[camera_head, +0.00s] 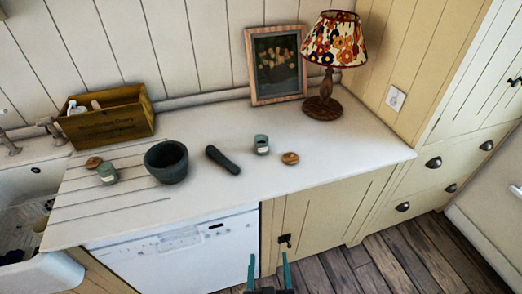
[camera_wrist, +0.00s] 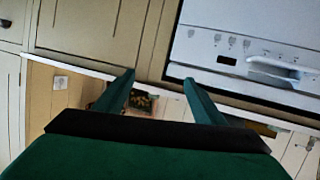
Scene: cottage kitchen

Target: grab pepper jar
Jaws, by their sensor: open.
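Two small green jars with pale labels stand on the white counter. One jar (camera_head: 107,174) is at the left, left of the dark bowl. The other jar (camera_head: 262,146) is right of the dark pestle. I cannot read the labels, so I cannot tell which is the pepper jar. My gripper (camera_head: 269,264) is at the bottom of the head view, in front of the cupboard and below the counter edge. Its two green fingers are apart and empty in the wrist view (camera_wrist: 160,82). No jar can be made out in the wrist view.
A round wooden piece (camera_head: 290,158) lies beside the right jar, another (camera_head: 93,162) beside the left. A dark bowl (camera_head: 167,170) and pestle (camera_head: 222,160) stand between the jars. A lamp (camera_head: 324,108), picture frame (camera_head: 276,97) and wooden box (camera_head: 107,126) stand behind. The counter's right end is clear.

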